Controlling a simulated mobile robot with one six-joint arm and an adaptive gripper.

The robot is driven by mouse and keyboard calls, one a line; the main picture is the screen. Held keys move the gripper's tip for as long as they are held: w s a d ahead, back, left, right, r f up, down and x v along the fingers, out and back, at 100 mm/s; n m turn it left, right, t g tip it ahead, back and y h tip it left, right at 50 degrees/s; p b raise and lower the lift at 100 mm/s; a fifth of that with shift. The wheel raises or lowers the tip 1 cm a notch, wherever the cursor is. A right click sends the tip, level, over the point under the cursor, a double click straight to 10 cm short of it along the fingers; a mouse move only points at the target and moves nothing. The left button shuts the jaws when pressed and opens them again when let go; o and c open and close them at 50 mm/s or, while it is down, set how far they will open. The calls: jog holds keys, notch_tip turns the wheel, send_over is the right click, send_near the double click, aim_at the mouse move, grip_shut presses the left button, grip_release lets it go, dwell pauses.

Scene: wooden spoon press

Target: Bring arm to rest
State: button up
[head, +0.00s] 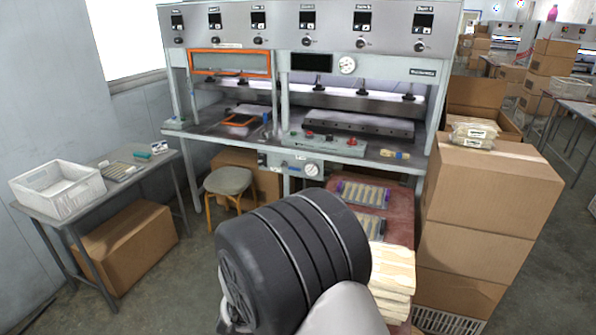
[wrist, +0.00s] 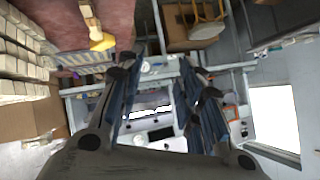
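My gripper (wrist: 157,66) shows in the wrist view with its two dark fingers apart and nothing between them. The press and its bench show beyond the gap. In the head view, a large dark joint of my arm fills the lower middle, and the gripper itself is not visible there. The wooden spoon press (head: 310,100) stands behind the arm, with an orange-framed window, gauges and a control box (head: 325,145) on its bench.
A reddish table (head: 398,205) with trays and stacked pale wooden pieces (head: 393,270) lies right of my arm. Tall cardboard boxes (head: 490,195) stand farther right. A stool (head: 228,181) and a side table with a white crate (head: 58,188) are left. Some floor between them is clear.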

jog(key=s+d+r+n+g+y, duration=0.15)
jog(key=s+d+r, duration=0.25)
jog(key=r, duration=0.4)
jog(key=s+d+r+n+g+y, duration=0.15)
jog(key=s+d+r, duration=0.25)
jog(key=r, duration=0.4)
jog(key=s+d+r+n+g+h, duration=0.1)
jog(key=s+d, duration=0.7)
jog(key=s, duration=0.4)
jog(key=s+d+r+n+g+h, duration=0.1)
jog(key=s+d+r+g+h, duration=0.1)
jog(key=s+d, duration=0.6)
jog(key=s, duration=0.4)
jog(key=shift+s+d+g, duration=0.25)
jog(key=shift+s+g, duration=0.05)
jog(key=shift+s, duration=0.05)
